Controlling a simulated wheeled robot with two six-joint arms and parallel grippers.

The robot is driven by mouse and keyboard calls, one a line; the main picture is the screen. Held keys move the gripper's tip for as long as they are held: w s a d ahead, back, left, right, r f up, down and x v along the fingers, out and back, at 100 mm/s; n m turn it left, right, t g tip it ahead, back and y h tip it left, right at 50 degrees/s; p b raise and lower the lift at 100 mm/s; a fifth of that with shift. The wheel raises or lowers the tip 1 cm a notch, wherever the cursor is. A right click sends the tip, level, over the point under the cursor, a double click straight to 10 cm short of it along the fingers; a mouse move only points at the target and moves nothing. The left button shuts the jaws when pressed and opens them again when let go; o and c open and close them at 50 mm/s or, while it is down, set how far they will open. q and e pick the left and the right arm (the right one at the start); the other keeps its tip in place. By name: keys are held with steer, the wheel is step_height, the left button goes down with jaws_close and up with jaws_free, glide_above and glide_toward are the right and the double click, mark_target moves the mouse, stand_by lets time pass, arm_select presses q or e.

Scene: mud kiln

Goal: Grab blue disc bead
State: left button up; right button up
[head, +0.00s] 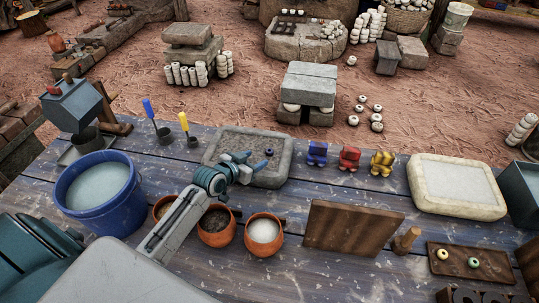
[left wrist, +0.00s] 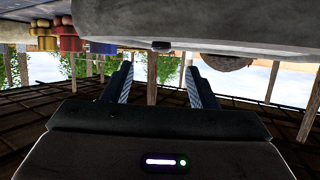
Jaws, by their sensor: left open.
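The blue disc bead (head: 268,152) is a small dark blue ring lying on the grey stone slab (head: 222,150), towards its right side. My left gripper (head: 255,160) is open and empty, low over the slab, with the bead just beyond its fingertips. The left wrist view is upside down. There the bead (left wrist: 161,45) is a small dark purple-blue disc against the slab (left wrist: 210,20), lined up between the two spread fingers (left wrist: 158,70) and apart from them. My right gripper is not in view.
Blue (head: 317,152), red (head: 349,158) and yellow (head: 382,163) lumpy pieces stand right of the slab. Orange bowls (head: 263,232) sit below my left arm, with a blue bucket (head: 100,192) at left. A wooden board (head: 352,228) stands at front right.

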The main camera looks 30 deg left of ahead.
mark_target(267, 153)
arm_select(q)
steer(key=shift+x, duration=0.85)
steer(key=p+x, duration=0.2)
steer(key=x, duration=0.2)
steer(key=shift+r, duration=0.1)
steer(key=shift+w+f, duration=0.3)
steer(key=shift+w, duration=0.2)
steer(key=c, duration=0.9)
steer(key=shift+c, duration=0.8)
